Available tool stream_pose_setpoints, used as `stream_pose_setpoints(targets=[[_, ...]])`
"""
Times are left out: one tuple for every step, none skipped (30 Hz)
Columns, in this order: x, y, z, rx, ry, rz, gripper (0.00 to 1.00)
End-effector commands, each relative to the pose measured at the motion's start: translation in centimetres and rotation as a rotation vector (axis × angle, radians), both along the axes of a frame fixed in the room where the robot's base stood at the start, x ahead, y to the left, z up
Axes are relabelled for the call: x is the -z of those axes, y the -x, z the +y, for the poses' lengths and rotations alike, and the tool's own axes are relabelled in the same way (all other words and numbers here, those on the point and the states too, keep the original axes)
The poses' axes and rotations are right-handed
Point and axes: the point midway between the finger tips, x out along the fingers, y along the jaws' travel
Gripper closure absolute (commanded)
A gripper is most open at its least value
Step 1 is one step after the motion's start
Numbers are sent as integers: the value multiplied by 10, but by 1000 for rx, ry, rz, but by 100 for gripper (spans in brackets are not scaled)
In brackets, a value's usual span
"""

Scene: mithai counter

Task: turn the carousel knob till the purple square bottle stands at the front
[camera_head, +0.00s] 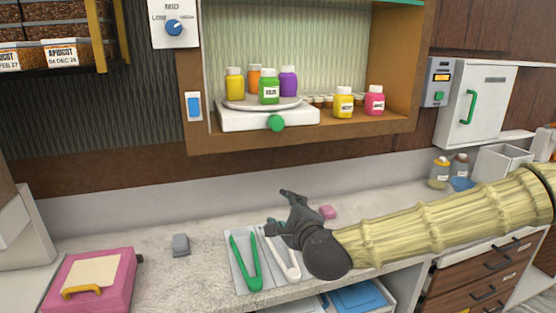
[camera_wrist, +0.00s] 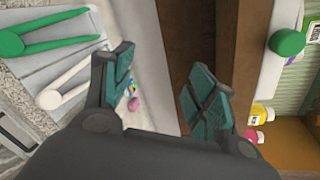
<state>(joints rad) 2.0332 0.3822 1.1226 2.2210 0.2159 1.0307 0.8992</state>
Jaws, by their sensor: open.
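The carousel (camera_head: 262,103) is a round plate on a white base in the wall niche. Its green knob (camera_head: 277,123) is on the front of the base and also shows at the upper right of the wrist view (camera_wrist: 287,42). A green bottle (camera_head: 269,92) stands at the front of the plate. The purple bottle (camera_head: 288,81) stands behind it to the right, a yellow bottle (camera_head: 235,84) at the left and an orange one (camera_head: 254,76) at the back. My gripper (camera_head: 280,210) is open and empty above the counter, below and apart from the knob.
A yellow bottle (camera_head: 343,102) and a pink bottle (camera_head: 374,100) stand on the niche shelf to the right. Green tongs (camera_head: 245,265) and white tongs (camera_head: 284,256) lie on a tray under my gripper. A pink box (camera_head: 90,283) sits on the left counter.

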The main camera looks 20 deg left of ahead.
Motion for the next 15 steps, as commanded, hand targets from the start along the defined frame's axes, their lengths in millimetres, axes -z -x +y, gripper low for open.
stream_pose_setpoints(targets=[[-44,-6,1,26,-78,-15,42],[-65,-9,1,40,-121,-19,42],[-90,-12,1,55,-172,-25,42],[-107,-13,0,64,-207,-28,42],[-122,-13,0,71,-239,-31,42],[-140,-14,-1,80,-274,-35,42],[-150,-14,-2,85,-297,-37,42],[-159,-14,-3,89,-316,-39,42],[-169,-14,-3,92,-335,-41,42],[-174,-15,-4,95,-346,-41,42],[-177,-15,-4,97,-354,-41,42],[-181,-16,-3,98,-361,-41,42],[-183,-17,-3,98,-364,-41,42],[-184,-19,-2,99,-366,-41,42],[-184,-22,0,99,-366,-41,42]])
